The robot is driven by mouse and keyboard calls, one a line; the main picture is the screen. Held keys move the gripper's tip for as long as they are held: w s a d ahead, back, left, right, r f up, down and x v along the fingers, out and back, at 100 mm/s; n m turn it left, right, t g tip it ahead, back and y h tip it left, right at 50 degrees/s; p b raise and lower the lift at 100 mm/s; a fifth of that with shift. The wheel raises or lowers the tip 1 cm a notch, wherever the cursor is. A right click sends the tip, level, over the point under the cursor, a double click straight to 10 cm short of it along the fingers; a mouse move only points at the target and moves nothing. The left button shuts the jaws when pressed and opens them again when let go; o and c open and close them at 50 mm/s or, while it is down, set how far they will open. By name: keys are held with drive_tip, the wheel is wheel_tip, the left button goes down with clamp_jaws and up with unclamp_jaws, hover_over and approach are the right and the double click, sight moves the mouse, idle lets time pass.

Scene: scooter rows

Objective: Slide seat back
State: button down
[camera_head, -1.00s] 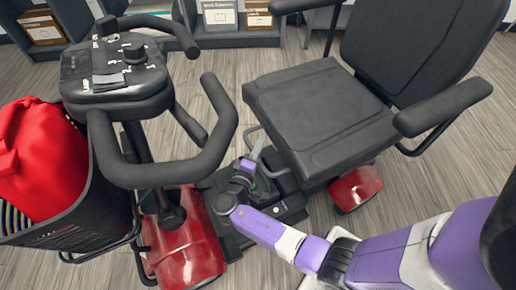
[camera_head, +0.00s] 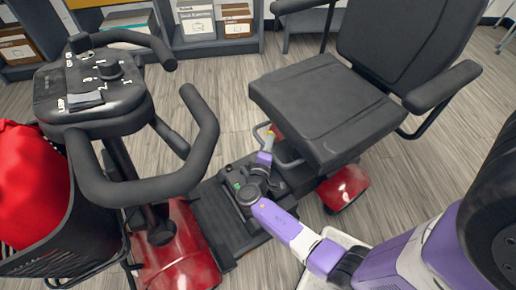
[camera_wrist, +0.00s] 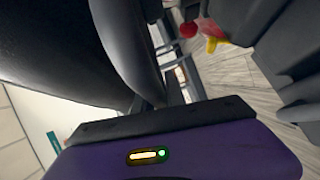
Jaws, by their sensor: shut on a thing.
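The black scooter seat (camera_head: 325,105) with its backrest (camera_head: 405,40) stands at right centre in the head view. A thin grey looped bar (camera_head: 290,163) shows under its front edge. My gripper (camera_head: 268,138) is low by the front left of the seat, at this bar. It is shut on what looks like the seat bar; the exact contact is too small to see. In the wrist view my purple gripper body fills the bottom, and the fingertips are not clear. A red knob (camera_wrist: 188,30) and a yellow part (camera_wrist: 213,44) show beyond it.
The tiller with its black handlebar (camera_head: 150,185) and console (camera_head: 92,88) stands at left, above a basket (camera_head: 75,230) holding a red bag (camera_head: 30,185). The footboard (camera_head: 220,215) lies below my arm. An armrest (camera_head: 443,86) juts out at right. Shelves with boxes stand behind.

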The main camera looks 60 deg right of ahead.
drive_tip(key=c, duration=1.4)
unclamp_jaws()
drive_tip(key=shift+o, duration=0.2)
drive_tip(key=p+v, duration=0.1)
drive_tip(key=v, duration=0.7)
drive_tip(key=shift+s, duration=0.1)
